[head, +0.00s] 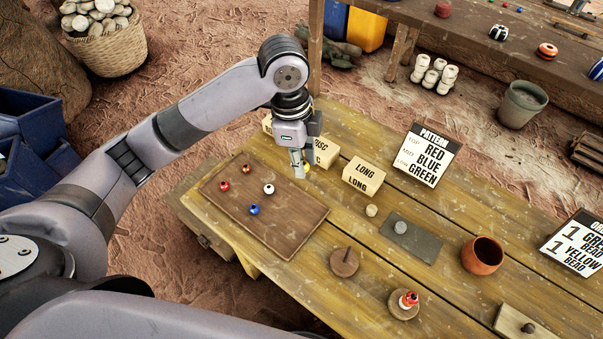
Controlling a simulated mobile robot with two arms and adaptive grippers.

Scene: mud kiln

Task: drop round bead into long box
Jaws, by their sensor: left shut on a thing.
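My left gripper (299,173) points down between the brown bead board and the label boxes. Several loose beads lie on the board (290,232): red (224,186), orange-brown (246,169), white (269,188) and blue (254,210). My right gripper is out of view.
Another pale box (267,125) is mostly hidden behind my arm. The table also holds a pattern sign (427,154), a grey plate (412,243), a clay cup (483,255), a peg stand (344,262) and a stand with stacked beads (404,305). An order sign (577,243) stands right.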

